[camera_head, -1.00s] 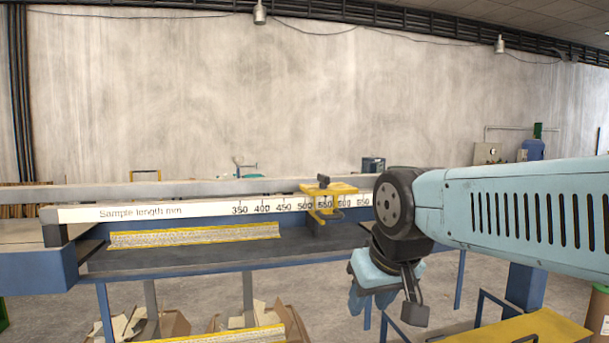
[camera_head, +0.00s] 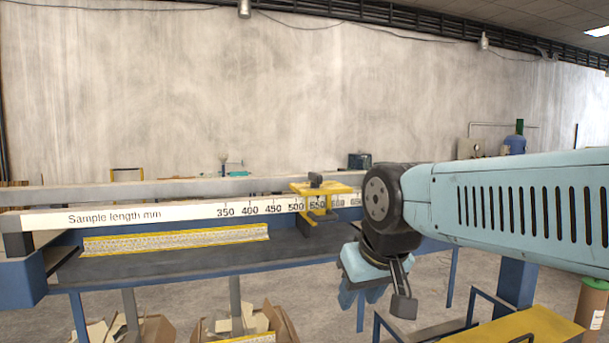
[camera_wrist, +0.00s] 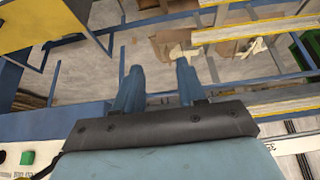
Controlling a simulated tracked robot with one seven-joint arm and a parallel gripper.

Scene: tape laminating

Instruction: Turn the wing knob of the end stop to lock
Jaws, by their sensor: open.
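The yellow end stop (camera_head: 322,189) sits on the white scale rail (camera_head: 180,215) near the 550 mark. Its small dark wing knob (camera_head: 315,180) stands on top of it. My gripper (camera_head: 361,300) hangs below and to the right of the end stop, apart from it and lower than the rail. In the wrist view my gripper (camera_wrist: 158,68) shows two blue fingers spread apart with nothing between them. The end stop is not clearly seen in the wrist view.
A dark bench shelf (camera_head: 170,262) carries a yellow-edged strip (camera_head: 175,240) under the rail. Open cardboard boxes (camera_head: 250,322) lie on the floor below. A yellow-topped table (camera_head: 510,328) stands at the lower right. Air above the rail is clear.

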